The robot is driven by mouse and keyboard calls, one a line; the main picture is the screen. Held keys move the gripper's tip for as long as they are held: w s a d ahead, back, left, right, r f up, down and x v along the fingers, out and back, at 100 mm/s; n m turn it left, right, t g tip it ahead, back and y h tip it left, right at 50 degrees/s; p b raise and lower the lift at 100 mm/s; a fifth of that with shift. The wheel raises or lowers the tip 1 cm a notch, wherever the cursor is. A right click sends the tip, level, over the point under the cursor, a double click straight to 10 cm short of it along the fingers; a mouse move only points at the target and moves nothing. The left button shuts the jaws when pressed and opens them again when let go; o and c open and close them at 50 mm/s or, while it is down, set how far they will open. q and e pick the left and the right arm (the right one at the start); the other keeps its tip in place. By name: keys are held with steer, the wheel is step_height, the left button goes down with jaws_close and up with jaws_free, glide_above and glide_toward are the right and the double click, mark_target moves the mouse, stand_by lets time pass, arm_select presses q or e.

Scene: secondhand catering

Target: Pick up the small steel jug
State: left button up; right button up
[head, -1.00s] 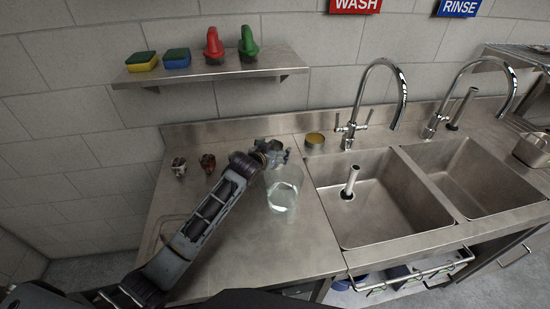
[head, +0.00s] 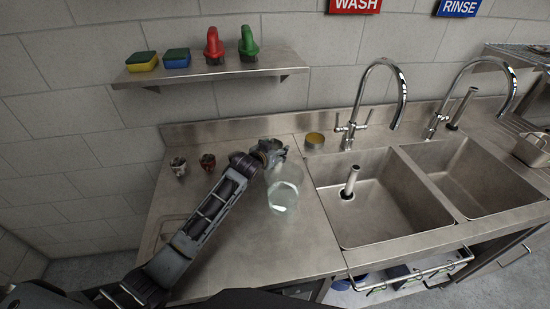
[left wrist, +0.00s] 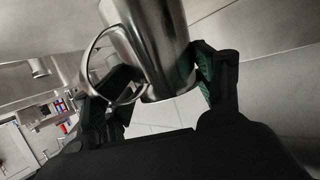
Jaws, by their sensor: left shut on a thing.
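The small steel jug (left wrist: 158,45) fills the upper middle of the left wrist view, a shiny cylinder with a looped handle on its left. My left gripper (left wrist: 160,85) is shut on it, with a green-padded finger on either side. In the head view my left gripper (head: 273,153) is at the back of the counter, behind a clear glass vessel (head: 283,196). The jug is mostly hidden there by the gripper. I cannot tell whether it touches the counter. My right gripper is not in view.
The glass vessel stands close in front of the gripper. A shelf (head: 212,70) hangs above. The front counter is clear.

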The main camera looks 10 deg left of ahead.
arm_select(q)
steer(key=shift+c, duration=0.2)
steer(key=shift+r, duration=0.7)
step_height(320, 180, up, 9)
steer(key=shift+f, duration=0.2)
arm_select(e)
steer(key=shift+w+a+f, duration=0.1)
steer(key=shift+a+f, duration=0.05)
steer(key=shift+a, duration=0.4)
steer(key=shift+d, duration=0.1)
